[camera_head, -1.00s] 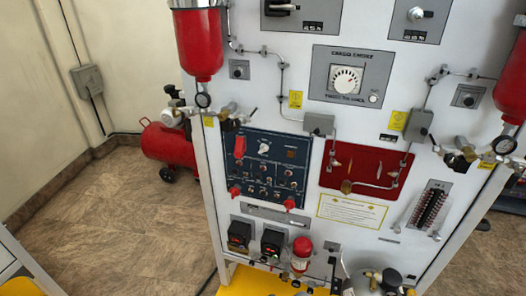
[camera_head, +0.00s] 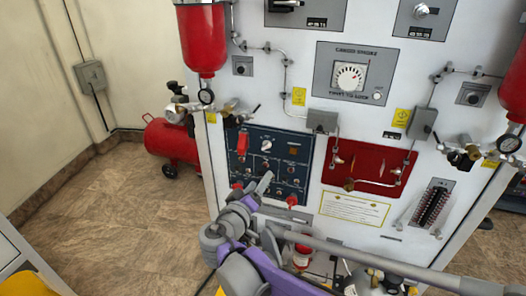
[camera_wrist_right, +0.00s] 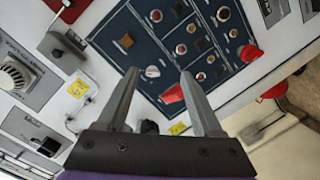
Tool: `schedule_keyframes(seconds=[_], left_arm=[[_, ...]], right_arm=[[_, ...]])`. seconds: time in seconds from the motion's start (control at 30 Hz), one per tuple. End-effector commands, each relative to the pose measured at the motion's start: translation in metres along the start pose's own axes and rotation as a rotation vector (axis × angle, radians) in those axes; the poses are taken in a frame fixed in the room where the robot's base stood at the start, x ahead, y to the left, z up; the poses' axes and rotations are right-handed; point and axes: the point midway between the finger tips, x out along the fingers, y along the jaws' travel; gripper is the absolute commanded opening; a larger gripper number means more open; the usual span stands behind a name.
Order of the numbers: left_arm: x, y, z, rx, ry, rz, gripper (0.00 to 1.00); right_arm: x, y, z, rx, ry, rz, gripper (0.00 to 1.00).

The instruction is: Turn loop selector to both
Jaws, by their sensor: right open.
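A dark blue control panel (camera_head: 284,142) on the white trainer board carries a white knob (camera_head: 267,146), a red guarded lever (camera_head: 242,143) and several small switches and knobs. I cannot read which control is the loop selector. My right gripper (camera_head: 254,187) is in front of the panel's lower part and hides some of it. In the right wrist view, my open right gripper (camera_wrist_right: 159,73) points at the panel. The white knob (camera_wrist_right: 152,71) shows between its fingers, apart from them, with the red lever (camera_wrist_right: 172,94) nearby. My left gripper is out of view.
A large white dial (camera_head: 350,77) is above and to the right. A dark red panel (camera_head: 374,166) with metal tubing is right of the blue panel. A red cylinder (camera_head: 204,42) and valves jut out at the upper left.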

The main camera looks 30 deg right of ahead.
Motion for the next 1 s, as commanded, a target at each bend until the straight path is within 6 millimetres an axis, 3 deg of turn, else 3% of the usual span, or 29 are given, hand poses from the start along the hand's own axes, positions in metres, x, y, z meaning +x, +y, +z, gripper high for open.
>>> schedule_keyframes(seconds=[0.1, 0.2, 0.37, 0.7, 1.0], left_arm=[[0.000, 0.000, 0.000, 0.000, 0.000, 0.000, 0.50], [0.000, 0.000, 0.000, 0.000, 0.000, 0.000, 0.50], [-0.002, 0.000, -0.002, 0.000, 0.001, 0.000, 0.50], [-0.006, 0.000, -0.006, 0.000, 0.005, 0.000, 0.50], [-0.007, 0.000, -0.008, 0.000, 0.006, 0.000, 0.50]], right_arm=[[0.002, -0.001, -0.026, 0.007, 0.083, 0.058, 0.68], [0.005, 0.000, -0.035, 0.011, 0.111, 0.078, 0.68], [0.022, 0.003, -0.038, 0.010, 0.113, 0.084, 0.68], [0.084, 0.008, -0.045, 0.010, 0.112, 0.083, 0.68], [0.109, 0.009, -0.048, 0.010, 0.114, 0.080, 0.68]])
